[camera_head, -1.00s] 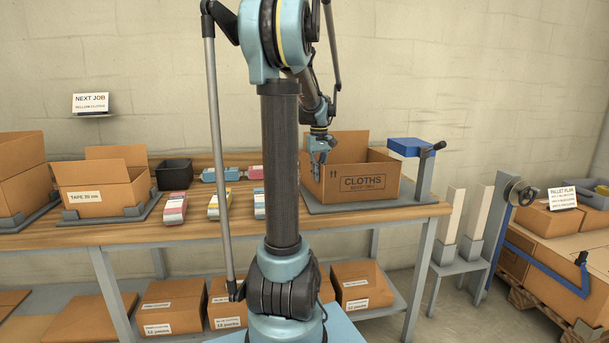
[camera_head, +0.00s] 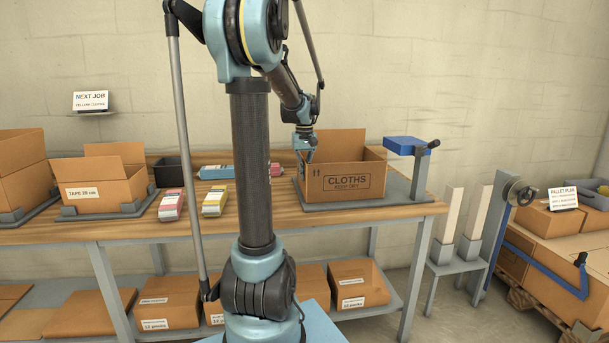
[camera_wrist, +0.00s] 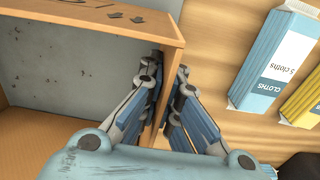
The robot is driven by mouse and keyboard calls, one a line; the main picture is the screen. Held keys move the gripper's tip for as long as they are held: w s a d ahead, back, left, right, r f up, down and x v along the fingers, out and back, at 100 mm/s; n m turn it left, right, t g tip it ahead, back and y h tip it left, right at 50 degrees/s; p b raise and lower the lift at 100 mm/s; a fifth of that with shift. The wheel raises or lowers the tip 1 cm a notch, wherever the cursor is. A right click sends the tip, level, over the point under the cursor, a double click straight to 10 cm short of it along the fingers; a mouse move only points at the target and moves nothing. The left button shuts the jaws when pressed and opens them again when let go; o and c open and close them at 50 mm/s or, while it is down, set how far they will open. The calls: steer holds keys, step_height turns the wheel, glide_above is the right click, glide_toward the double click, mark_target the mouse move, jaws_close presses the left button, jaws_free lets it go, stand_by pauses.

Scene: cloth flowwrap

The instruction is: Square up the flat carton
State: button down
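The brown CLOTHS carton (camera_head: 346,180) stands open-topped on a grey plate (camera_head: 405,195) at the right of the bench. In the wrist view, its wall (camera_wrist: 172,30) runs between my fingers. A grey, specked surface (camera_wrist: 75,50) shows inside the carton, with no packs visible on the part in view. My gripper (camera_head: 307,150) is at the carton's left side and points down. In the wrist view, my gripper (camera_wrist: 166,95) has one finger inside the wall and one outside, both close against it. The fingertips are partly hidden by the wall.
A pink pack (camera_head: 172,205) and a yellow pack (camera_head: 215,201) lie left of the carton. A blue-labelled cloth pack (camera_wrist: 278,62) lies beside the wall in the wrist view. A blue-topped crank stand (camera_head: 407,146) rises at the right. A tape carton (camera_head: 100,190) stands at the left.

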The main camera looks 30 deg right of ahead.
steer(key=c, duration=1.8)
jaws_free()
steer(key=shift+a, duration=0.2)
steer(key=shift+c, duration=0.2)
step_height(320, 180, up, 12)
steer(key=s+a+f+n, duration=0.1)
steer(key=s+a+f, duration=0.2)
steer(key=a, duration=0.4)
steer(key=s+a+f+t, duration=0.1)
steer(key=s+a+f, duration=0.2)
steer(key=a, duration=0.4)
steer(key=s+a+f+n, duration=0.1)
steer(key=s+a+f, duration=0.25)
steer(key=a, duration=0.45)
steer(key=s+a+f+n, duration=0.1)
steer(key=s+a+f, duration=0.4)
steer(key=f, duration=0.3)
steer(key=s+a+f+n+t, duration=0.1)
steer(key=s+a+f, duration=0.4)
steer(key=s+f, duration=0.3)
